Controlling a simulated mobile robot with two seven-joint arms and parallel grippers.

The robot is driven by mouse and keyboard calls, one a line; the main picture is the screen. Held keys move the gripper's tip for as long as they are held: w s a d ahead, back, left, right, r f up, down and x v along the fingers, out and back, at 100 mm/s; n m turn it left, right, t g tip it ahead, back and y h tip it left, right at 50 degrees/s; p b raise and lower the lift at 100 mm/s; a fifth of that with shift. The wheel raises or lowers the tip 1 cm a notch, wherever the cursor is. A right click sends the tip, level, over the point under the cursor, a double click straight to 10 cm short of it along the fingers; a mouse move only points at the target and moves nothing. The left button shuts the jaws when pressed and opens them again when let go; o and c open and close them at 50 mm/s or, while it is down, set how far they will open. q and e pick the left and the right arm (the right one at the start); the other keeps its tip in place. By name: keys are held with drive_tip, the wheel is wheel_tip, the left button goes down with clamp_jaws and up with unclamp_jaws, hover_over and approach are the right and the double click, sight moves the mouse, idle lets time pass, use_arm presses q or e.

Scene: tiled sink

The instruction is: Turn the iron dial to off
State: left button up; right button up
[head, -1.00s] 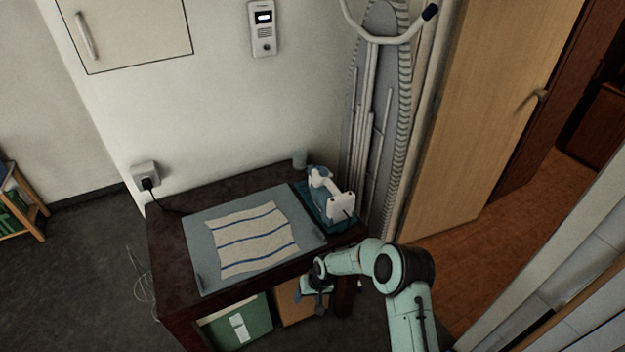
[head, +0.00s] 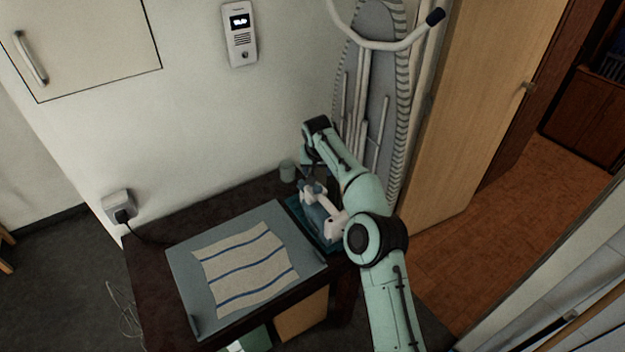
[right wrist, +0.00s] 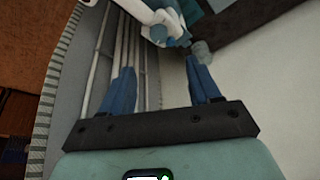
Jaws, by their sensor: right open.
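The iron (head: 334,222), white and blue, sits on a teal rest (head: 300,214) at the table's back right corner. My right arm partly covers it in the head view. In the right wrist view the iron (right wrist: 135,8) is at the top, with a rounded blue part (right wrist: 158,33); I cannot tell whether this is the dial. My right gripper (head: 306,174) is above the back end of the iron. Its blue fingers are apart and empty in the right wrist view (right wrist: 163,85), pointing toward the iron. My left gripper is not in view.
A small grey-green cup (head: 287,170) stands behind the iron, near the wall. A grey board (head: 185,262) with a striped cloth (head: 245,268) covers much of the dark table. An ironing board (head: 372,60) leans upright at the back right, close to my right arm.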

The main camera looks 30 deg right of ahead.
approach(318, 187)
drive_tip(key=p+x, duration=0.2)
drive_tip(key=x, duration=0.5)
drive_tip(key=shift+w+f, duration=0.25)
drive_tip(key=shift+f, duration=0.4)
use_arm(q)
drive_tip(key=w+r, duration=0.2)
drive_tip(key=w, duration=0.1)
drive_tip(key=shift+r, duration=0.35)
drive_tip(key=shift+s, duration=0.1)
use_arm(e)
drive_tip(key=c, duration=1)
